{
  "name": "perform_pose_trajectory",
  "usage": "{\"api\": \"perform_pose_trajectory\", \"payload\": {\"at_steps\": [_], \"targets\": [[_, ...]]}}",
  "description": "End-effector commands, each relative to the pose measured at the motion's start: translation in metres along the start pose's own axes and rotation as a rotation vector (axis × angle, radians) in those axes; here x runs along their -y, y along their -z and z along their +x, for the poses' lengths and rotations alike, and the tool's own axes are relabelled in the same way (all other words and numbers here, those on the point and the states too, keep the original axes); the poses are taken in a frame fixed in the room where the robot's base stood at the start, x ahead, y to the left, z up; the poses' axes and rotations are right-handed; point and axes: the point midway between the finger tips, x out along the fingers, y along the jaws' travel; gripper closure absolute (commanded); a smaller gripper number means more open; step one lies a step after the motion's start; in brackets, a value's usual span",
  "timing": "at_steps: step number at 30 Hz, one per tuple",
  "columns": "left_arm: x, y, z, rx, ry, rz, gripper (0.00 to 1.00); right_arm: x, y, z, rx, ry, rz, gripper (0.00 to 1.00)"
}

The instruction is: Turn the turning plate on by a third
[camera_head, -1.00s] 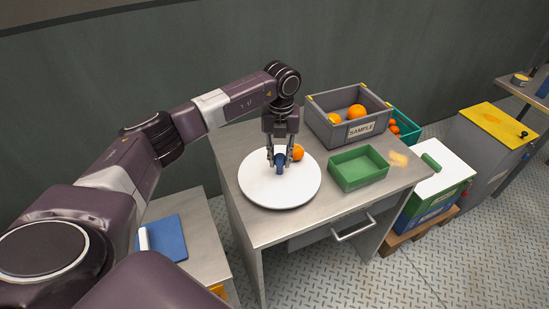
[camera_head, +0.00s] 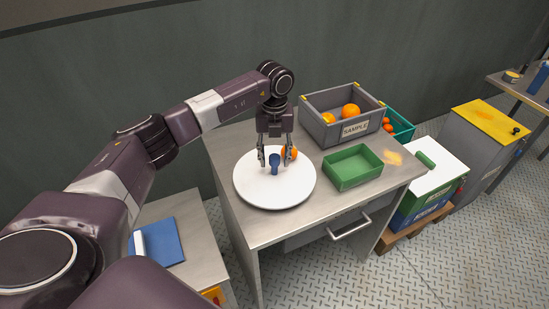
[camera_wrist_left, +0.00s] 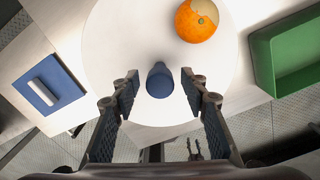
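An orange (camera_head: 291,152) rests on the plate's far side, just beyond the knob. My left gripper (camera_head: 275,160) points down over the plate, its fingers spread on either side of the knob. In the left wrist view, the knob (camera_wrist_left: 160,82) lies between the open fingertips with a gap on each side. The orange (camera_wrist_left: 197,22) shows a pale patch there. My right gripper is not in view.
An empty green tray (camera_head: 354,181) stands right of the plate. Behind it is a grey SAMPLE crate (camera_head: 322,129) with oranges, beside a teal crate (camera_head: 402,128). A blue pad with a white bar (camera_head: 165,242) lies on a lower surface at left.

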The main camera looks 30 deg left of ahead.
Motion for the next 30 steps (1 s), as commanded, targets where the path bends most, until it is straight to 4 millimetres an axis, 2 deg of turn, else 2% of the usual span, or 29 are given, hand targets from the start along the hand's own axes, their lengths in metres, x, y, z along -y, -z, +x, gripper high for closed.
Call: {"api": "perform_pose_trajectory", "payload": {"at_steps": [7, 11, 24, 30], "targets": [[0.000, 0.001, 0.000, -0.003, -0.001, 0.001, 0.59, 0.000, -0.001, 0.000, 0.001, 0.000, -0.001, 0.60], [0.001, 0.000, -0.011, 0.000, 0.001, 0.002, 0.59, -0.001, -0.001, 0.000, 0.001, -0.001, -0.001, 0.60], [0.000, 0.000, -0.098, 0.001, 0.001, 0.001, 0.59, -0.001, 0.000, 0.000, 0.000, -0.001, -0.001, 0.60], [0.000, 0.000, -0.117, -0.001, 0.000, 0.001, 0.59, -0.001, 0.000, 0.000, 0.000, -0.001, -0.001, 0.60]]}}
